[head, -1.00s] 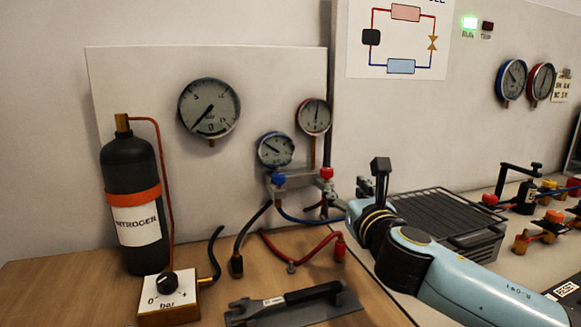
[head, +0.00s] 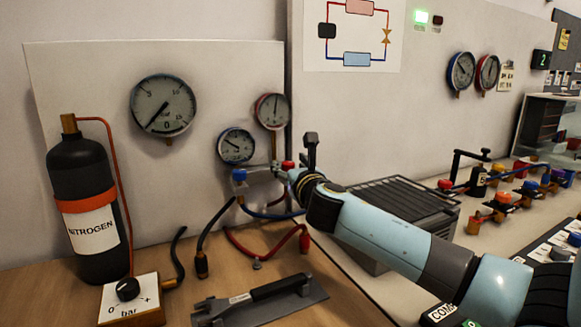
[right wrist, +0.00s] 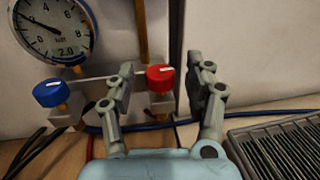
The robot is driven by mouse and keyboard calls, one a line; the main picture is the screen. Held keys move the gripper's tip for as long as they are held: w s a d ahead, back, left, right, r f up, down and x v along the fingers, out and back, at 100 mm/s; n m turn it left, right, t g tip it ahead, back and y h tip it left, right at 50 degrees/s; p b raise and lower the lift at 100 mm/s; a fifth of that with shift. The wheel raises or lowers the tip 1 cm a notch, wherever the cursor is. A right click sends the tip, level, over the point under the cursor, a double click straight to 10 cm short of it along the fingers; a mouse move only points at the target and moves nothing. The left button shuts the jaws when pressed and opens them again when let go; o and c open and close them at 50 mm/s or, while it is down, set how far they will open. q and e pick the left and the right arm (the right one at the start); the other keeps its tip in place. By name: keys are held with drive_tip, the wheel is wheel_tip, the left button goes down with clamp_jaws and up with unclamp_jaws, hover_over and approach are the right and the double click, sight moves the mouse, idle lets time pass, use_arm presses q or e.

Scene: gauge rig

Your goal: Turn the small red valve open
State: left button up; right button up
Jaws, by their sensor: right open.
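The small red valve (head: 288,165) is a round red knob on the right end of the grey gauge manifold (head: 262,180). In the right wrist view the red valve (right wrist: 160,77), with a white line on top, lies between the two fingertips of my right gripper (right wrist: 161,72). My left gripper is not in view.
A blue valve knob (head: 239,175) sits on the manifold's left end, below the gauges (head: 236,146). A ribbed dark unit (head: 400,205) stands just right of the gripper. Hoses (head: 262,245) and a flat tool (head: 262,300) lie on the bench; a nitrogen bottle (head: 88,205) stands left.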

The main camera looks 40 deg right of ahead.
drive_tip(key=c, duration=0.4)
clamp_jaws()
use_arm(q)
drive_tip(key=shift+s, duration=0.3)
